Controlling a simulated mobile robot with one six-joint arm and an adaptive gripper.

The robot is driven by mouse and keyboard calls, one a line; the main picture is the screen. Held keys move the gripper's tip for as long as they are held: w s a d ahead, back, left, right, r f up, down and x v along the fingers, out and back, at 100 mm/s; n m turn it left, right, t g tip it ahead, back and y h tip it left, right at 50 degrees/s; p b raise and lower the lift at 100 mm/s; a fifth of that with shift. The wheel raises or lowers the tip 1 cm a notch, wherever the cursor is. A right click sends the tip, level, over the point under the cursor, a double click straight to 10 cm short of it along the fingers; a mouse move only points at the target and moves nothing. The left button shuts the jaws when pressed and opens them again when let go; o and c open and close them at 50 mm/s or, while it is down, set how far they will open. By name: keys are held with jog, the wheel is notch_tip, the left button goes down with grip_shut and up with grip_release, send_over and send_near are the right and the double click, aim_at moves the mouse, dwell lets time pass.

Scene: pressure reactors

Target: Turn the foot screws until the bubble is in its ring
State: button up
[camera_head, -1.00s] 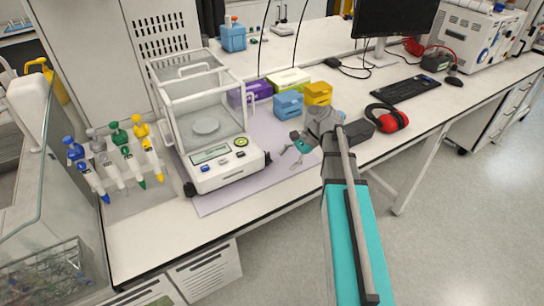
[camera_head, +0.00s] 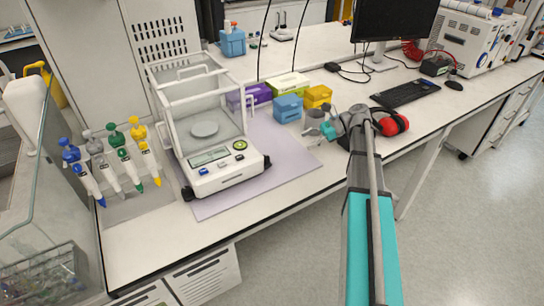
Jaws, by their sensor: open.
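The analytical balance (camera_head: 215,130) stands on a lilac mat (camera_head: 290,165) on the bench, with a glass draft shield and a round pan. Its front panel has a display and a round green spot (camera_head: 240,145) at the right, which may be the bubble level; the bubble is too small to make out. Dark foot screws show at the front corners, left (camera_head: 188,194) and right (camera_head: 266,161). My gripper (camera_head: 318,128) is open and empty, right of the balance, above the mat's right end and apart from the feet.
Pipettes in a rack (camera_head: 120,160) stand left of the balance. Blue (camera_head: 288,108) and yellow boxes (camera_head: 317,97) and a purple box (camera_head: 258,94) sit behind the mat. Red earmuffs (camera_head: 390,125), a keyboard (camera_head: 405,93) and a monitor are to the right. The mat's front right is clear.

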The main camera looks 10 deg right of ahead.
jog(key=b+x, duration=0.5)
jog(key=x, duration=0.8)
jog(key=shift+a+f, duration=0.1)
jog(key=shift+a, duration=0.2)
jog(key=shift+c, duration=0.3)
grip_shut()
jog(key=shift+w, duration=0.15)
